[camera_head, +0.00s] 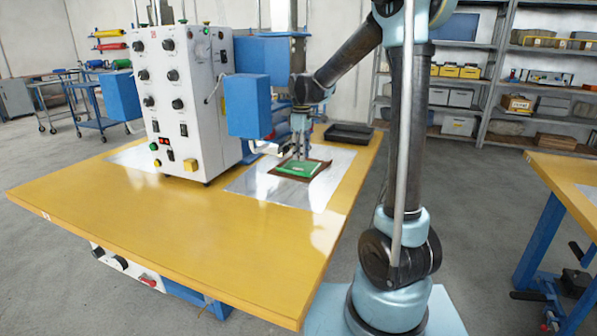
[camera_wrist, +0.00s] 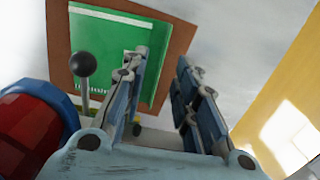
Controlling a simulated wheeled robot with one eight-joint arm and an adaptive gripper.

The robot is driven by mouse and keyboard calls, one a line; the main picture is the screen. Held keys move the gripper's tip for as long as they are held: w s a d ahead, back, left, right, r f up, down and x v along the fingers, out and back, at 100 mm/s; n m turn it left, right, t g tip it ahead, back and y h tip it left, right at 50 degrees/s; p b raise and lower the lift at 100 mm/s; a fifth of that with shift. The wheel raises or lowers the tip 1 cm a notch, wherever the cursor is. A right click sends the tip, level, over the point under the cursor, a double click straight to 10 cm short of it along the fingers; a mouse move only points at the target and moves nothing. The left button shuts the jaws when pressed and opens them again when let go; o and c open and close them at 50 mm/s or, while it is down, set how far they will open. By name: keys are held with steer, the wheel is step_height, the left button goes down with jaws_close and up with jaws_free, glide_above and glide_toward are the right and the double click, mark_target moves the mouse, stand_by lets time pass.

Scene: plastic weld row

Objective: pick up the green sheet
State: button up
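The green sheet (camera_head: 298,168) lies flat on a brown board on the worktable, towards its back right. In the wrist view the green sheet (camera_wrist: 103,40) fills the upper left, with a white strip along its top edge and pale print near its lower edge. My gripper (camera_head: 301,156) points down over the sheet and board. In the wrist view my gripper (camera_wrist: 164,65) has its two fingers apart with nothing visible between them. One finger overlaps the right part of the sheet; the other is over the board's right side. Contact with the sheet cannot be told.
The brown board (camera_wrist: 58,45) rests on a shiny metal plate (camera_head: 255,185) on the yellow table (camera_head: 180,235). A white control cabinet (camera_head: 190,100) and blue press parts (camera_head: 248,105) stand to the left. A black tray (camera_head: 349,133) lies behind. The front tabletop is clear.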

mark_target(302, 168)
steer(key=shift+s+d+f, duration=0.1)
steer(key=shift+s+f, duration=0.05)
steer(key=shift+f, duration=1.6)
steer(key=shift+s+f, duration=0.1)
steer(key=shift+f, duration=1.65)
jaws_close()
